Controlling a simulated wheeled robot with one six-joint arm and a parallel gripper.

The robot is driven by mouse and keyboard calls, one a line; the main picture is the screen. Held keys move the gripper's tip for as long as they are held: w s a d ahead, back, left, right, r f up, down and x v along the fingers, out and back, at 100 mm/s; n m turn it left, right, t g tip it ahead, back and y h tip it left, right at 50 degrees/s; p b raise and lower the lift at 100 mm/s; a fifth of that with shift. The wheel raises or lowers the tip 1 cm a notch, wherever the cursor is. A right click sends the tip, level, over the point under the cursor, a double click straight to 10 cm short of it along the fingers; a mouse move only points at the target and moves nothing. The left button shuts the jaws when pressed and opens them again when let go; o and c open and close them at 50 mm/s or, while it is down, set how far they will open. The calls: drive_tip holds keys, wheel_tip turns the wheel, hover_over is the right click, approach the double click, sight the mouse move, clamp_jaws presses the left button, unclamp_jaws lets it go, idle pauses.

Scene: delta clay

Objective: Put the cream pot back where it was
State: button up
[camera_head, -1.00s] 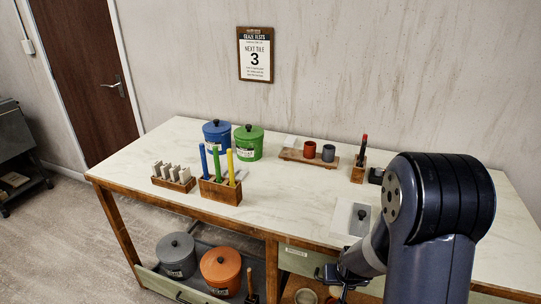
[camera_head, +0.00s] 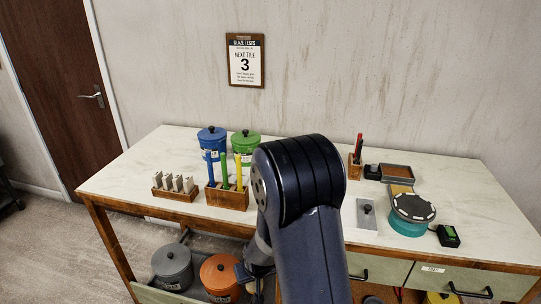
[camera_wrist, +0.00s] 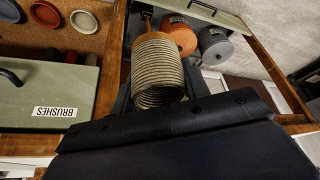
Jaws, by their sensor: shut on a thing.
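In the wrist view a ribbed cream pot (camera_wrist: 160,75) is between the dark fingers of my gripper (camera_wrist: 158,92), which is shut on it. An orange-brown band shows at its far end; I cannot tell whether it belongs to the pot. In the head view my gripper (camera_head: 246,272) is low at the bench's front, beside the orange pot; the held pot cannot be made out there. The lidded orange pot (camera_head: 220,275) and grey pot (camera_head: 172,265) stand in the low open compartment. They also show in the wrist view, orange (camera_wrist: 180,36) and grey (camera_wrist: 214,44).
On the bench top (camera_head: 310,222) stand a blue pot (camera_head: 212,142), a green pot (camera_head: 245,145), a tool block (camera_head: 227,198), a tile rack (camera_head: 174,193) and a turntable (camera_head: 412,208). A drawer labelled BRUSHES (camera_wrist: 75,90) is beside the held pot in the wrist view.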

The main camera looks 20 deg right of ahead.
drive_tip(key=shift+s+d+r+p, duration=0.1)
drive_tip(key=shift+d+r+p, duration=0.1)
drive_tip(key=shift+r, duration=0.25)
drive_tip(key=shift+d+r+p, duration=0.1)
drive_tip(key=shift+r+p, duration=0.1)
drive_tip(key=shift+r, duration=0.2)
drive_tip(key=shift+r+p, duration=0.35)
drive_tip(key=shift+p, duration=0.05)
drive_tip(key=w+d+r+n, duration=0.1)
drive_tip(key=w+d+r, duration=0.6)
drive_tip(key=w+r, duration=0.2)
drive_tip(key=w+d+r+n, duration=0.1)
drive_tip(key=w+d+r, duration=0.6)
drive_tip(key=w+r, duration=0.3)
drive_tip(key=w, duration=0.4)
drive_tip(key=shift+w+y+p, duration=0.3)
drive_tip(key=shift+y+p, duration=0.1)
